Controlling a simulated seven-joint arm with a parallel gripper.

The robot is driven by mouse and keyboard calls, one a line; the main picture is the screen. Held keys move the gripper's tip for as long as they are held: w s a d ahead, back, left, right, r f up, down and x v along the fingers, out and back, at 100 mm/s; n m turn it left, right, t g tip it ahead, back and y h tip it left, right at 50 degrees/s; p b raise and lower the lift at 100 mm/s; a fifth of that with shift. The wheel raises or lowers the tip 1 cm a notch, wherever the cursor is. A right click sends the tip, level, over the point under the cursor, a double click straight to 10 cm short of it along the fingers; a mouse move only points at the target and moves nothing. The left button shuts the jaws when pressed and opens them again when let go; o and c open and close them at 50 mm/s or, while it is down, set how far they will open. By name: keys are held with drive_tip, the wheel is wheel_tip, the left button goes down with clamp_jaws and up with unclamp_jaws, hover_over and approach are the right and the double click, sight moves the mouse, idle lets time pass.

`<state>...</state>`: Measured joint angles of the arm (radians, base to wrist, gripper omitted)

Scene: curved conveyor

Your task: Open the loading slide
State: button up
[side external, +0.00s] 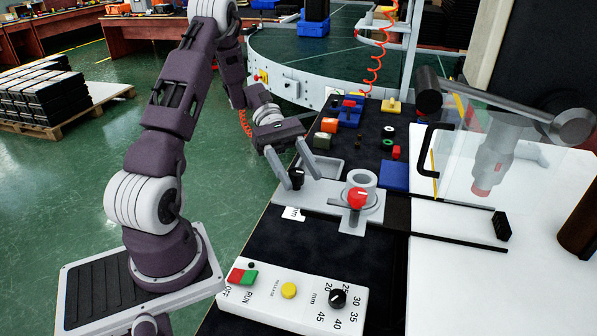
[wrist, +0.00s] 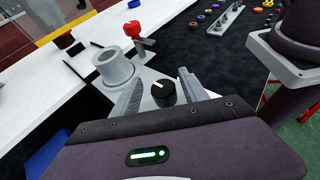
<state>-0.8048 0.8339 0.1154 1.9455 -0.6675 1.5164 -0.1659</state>
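The grey slide plate (side external: 330,200) lies on the black bench top and carries a grey ring-shaped holder (side external: 362,182), a red knob (side external: 357,198) and a black knob (side external: 297,177). The wrist view shows the holder (wrist: 115,70), the red knob (wrist: 132,29) and the black knob (wrist: 164,93) with its white mark. My gripper (side external: 295,165) is open, with its two fingers on either side of the black knob. In the wrist view, my gripper (wrist: 163,90) shows a gap between the fingers and the knob; contact is not clear.
A dark rail (side external: 460,240) runs right from the plate to a black block (side external: 502,226) on the white surface. A clear guard with a black handle (side external: 430,165) stands at right. A control panel (side external: 295,293) lies in front; small parts and a blue block (side external: 394,176) lie behind.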

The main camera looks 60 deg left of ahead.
drive_tip(key=v, duration=0.7)
drive_tip(key=d+r+m+y, duration=0.1)
drive_tip(key=d+r+m+g+y, duration=0.1)
drive_tip(key=d, duration=0.1)
drive_tip(key=d+r+m, duration=0.1)
drive_tip(key=d+r, duration=0.1)
drive_tip(key=shift+s+g+y, duration=0.25)
drive_tip(key=shift+g+y, duration=0.05)
drive_tip(key=shift+y, duration=0.1)
drive_tip(key=s+d+r+m+t+y, duration=0.3)
drive_tip(key=s+d+m+y, duration=0.2)
drive_tip(key=s+d+m, duration=0.1)
drive_tip(key=s+d+r+m+t+y, duration=0.3)
drive_tip(key=s+d+m+t+y, duration=0.1)
drive_tip(key=s+d+m, duration=0.3)
drive_tip(key=shift+s+r+m+y, duration=0.25)
drive_tip(key=shift+m+y, duration=0.55)
drive_tip(key=shift+m, duration=0.2)
